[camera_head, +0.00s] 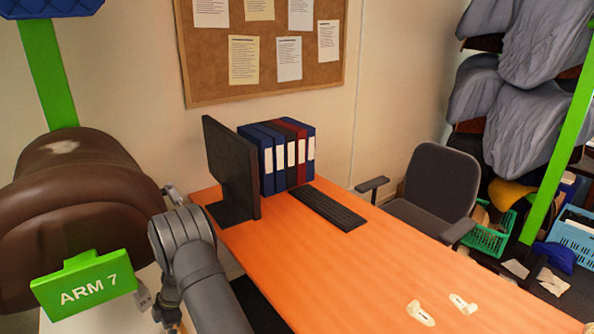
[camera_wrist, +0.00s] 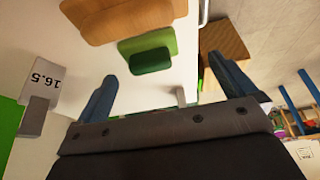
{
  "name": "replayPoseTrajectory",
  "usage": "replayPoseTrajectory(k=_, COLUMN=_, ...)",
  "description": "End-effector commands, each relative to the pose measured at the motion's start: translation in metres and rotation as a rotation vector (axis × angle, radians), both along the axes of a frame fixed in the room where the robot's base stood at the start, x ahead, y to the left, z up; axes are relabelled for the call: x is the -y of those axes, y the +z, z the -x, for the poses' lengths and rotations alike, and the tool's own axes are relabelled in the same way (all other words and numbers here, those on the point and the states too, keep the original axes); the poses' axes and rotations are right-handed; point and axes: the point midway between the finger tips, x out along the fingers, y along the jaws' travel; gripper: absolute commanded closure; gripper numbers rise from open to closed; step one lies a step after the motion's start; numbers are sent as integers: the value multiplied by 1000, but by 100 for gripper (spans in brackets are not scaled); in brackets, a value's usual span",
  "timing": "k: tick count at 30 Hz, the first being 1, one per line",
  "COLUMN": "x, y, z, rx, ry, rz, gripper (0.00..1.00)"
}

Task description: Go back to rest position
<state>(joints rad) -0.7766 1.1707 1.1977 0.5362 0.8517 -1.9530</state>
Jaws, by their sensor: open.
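My gripper (camera_wrist: 162,70) shows in the wrist view with its two blue fingers spread wide apart. Nothing is between them. Beyond the fingertips are a green padded block (camera_wrist: 150,52) and a tan-brown block (camera_wrist: 122,16) on a white surface. In the head view my grey arm rises at the bottom centre, left of the desk, and my gripper cannot be made out there. A brown saddle (camera_head: 85,195) stands at the left, next to my arm. A green sign reading "ARM 7" (camera_head: 84,285) is in front of it.
An orange desk (camera_head: 350,265) holds a monitor (camera_head: 232,165), several binders (camera_head: 280,155), a keyboard (camera_head: 328,207) and two small white tags (camera_head: 420,313). An office chair (camera_head: 438,185) stands behind it. The wrist view shows a "16.5" tag (camera_wrist: 46,82). The desk's middle is clear.

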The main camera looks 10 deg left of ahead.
Motion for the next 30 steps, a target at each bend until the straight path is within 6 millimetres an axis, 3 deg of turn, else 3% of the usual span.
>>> replayPoseTrajectory(k=10, x=55, y=37, z=-27, rx=1, ry=-25, rz=-1, gripper=0)
replayPoseTrajectory(k=30, x=153, y=89, z=-102, rx=2, ry=-670, rz=-2, gripper=0)
